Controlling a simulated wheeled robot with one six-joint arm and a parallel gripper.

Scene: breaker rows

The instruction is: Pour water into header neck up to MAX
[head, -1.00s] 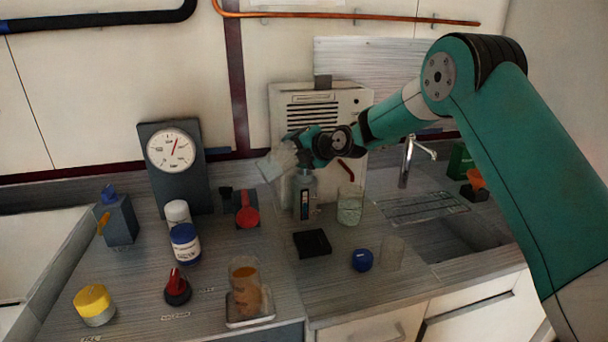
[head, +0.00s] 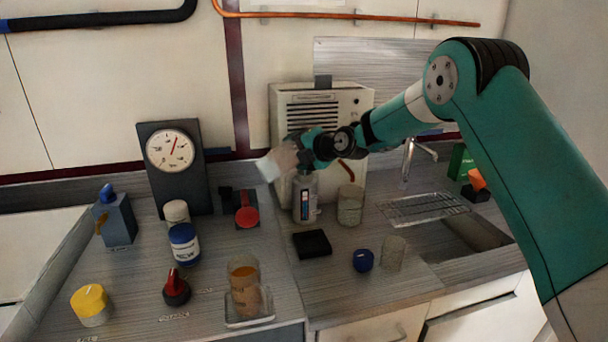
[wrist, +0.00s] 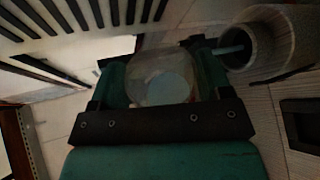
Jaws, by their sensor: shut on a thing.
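My gripper (head: 296,152) is shut on a clear vessel (head: 278,162), held tilted above and left of the grey header (head: 305,208). In the wrist view the vessel (wrist: 160,78) sits between the fingers, with a pale round patch inside. The header stands upright on the counter, with a narrow blue and red strip on its front. Its top is partly hidden by my gripper in the head view. An open round cylinder right of the vessel in the wrist view appears to be the header neck (wrist: 238,48). The MAX mark and any stream are too small to tell.
A white vented box (head: 318,100) stands behind. A glass beaker (head: 350,206) is just right of the header, and a black pad (head: 312,243) in front. A blue cap (head: 363,260) and clear cup (head: 393,253) stand front right. A sink (head: 470,235) is farther right.

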